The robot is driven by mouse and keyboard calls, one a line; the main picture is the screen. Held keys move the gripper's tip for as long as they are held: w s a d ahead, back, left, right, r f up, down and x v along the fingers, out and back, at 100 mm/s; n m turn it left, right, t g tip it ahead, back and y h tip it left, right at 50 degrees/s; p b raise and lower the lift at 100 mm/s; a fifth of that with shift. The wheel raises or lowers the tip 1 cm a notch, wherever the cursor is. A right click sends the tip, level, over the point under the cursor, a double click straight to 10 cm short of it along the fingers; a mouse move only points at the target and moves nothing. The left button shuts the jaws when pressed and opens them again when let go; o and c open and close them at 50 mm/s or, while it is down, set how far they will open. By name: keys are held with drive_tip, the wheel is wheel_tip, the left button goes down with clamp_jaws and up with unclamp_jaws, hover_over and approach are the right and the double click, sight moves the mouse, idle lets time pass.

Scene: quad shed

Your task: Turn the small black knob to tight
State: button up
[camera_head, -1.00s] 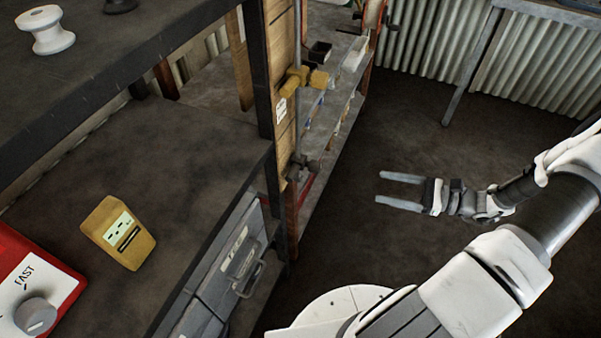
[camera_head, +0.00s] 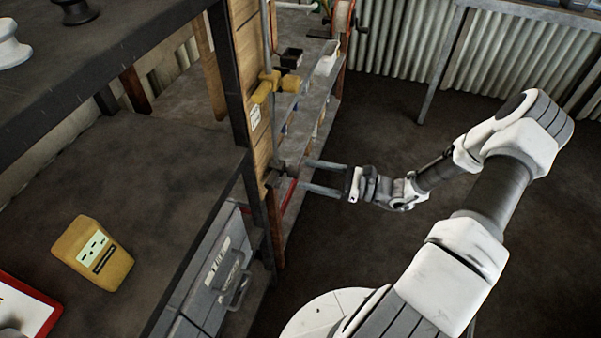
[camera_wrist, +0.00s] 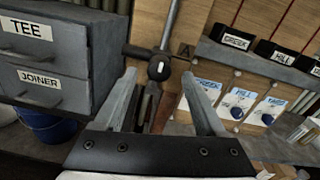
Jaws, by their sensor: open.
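The small black knob (camera_wrist: 158,68) sits on a grey vertical pipe fixed to a wooden board. In the wrist view it shows a pale mark on its face and lies between my fingers, seemingly just beyond their tips. In the head view the knob (camera_head: 276,172) is small and dark, low on the pipe. My gripper (camera_head: 304,174) is open and empty, its two fingers pointing left at the knob from the right. In the wrist view my gripper (camera_wrist: 159,77) has one finger on each side of the knob. I cannot see contact.
Grey drawers (camera_wrist: 45,60) labelled TEE and JOINER stand left of the knob. Several blue knobs (camera_wrist: 237,112) with labels are at right. A yellow valve (camera_head: 275,85) is higher on the pipe. A yellow meter (camera_head: 92,252) lies on the bench. Open floor is to the right.

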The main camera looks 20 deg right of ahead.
sight(292, 171)
drive_tip(key=shift+x, duration=1.65)
clamp_jaws()
